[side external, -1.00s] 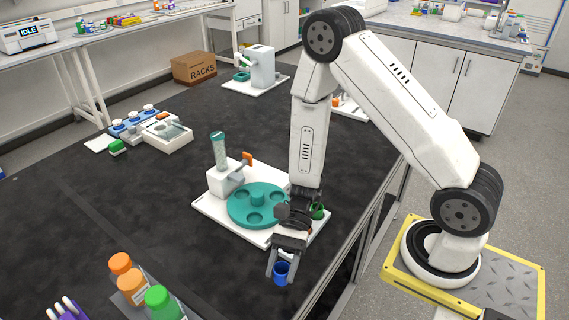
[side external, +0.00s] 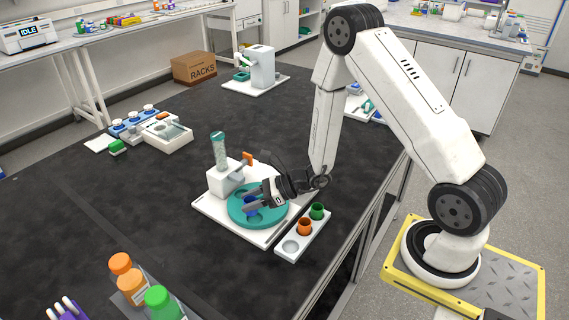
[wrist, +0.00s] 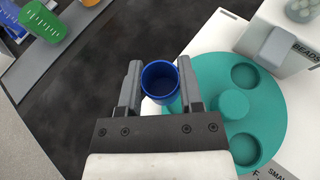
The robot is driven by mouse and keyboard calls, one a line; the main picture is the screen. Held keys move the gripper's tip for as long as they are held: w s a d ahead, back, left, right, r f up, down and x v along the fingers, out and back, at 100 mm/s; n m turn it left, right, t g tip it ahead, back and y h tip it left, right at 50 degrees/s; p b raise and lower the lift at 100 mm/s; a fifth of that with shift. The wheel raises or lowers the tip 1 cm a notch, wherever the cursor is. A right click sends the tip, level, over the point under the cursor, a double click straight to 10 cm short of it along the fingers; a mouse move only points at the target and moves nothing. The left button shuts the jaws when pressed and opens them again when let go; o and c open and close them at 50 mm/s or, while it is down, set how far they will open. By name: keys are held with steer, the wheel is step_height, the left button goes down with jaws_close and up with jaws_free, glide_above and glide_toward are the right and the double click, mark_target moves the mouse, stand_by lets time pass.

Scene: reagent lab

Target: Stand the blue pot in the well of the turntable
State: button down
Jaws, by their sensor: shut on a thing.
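The blue pot (wrist: 160,80) is between the two fingers of my gripper (wrist: 158,85) in the wrist view, its open mouth facing the camera. In the side view my gripper (side external: 250,202) is over the near-left part of the teal turntable (side external: 270,220), with the blue pot (side external: 250,211) partly hidden by the fingers. The turntable (wrist: 208,72) shows two empty round wells in the wrist view, and a raised hub at its centre. The pot overlaps the turntable's edge in that view. I cannot tell whether the pot touches the turntable.
A white rack (side external: 291,247) beside the turntable holds an orange pot (side external: 305,226) and a green pot (side external: 317,210); its near hole is empty. A white dispenser (side external: 222,178) with a clear tube stands behind the turntable. Orange and green bottles (side external: 127,273) stand at the front left.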

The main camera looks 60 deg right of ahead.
mark_target(255, 220)
steer(key=shift+w+d+m+t+h, duration=0.15)
steer(key=shift+w+d+m+h, duration=0.15)
steer(key=shift+d, duration=0.2)
steer(key=shift+w+d+m+t+h, duration=0.2)
steer(key=shift+d+m+h, duration=0.1)
steer(key=shift+d+h, duration=0.15)
steer(key=shift+f, duration=0.15)
steer(key=shift+f, duration=1.7)
steer(key=shift+s+f, duration=0.1)
steer(key=shift+f, duration=0.8)
stand_by(1.1)
jaws_free()
steer(key=shift+r, duration=0.1)
stand_by(0.4)
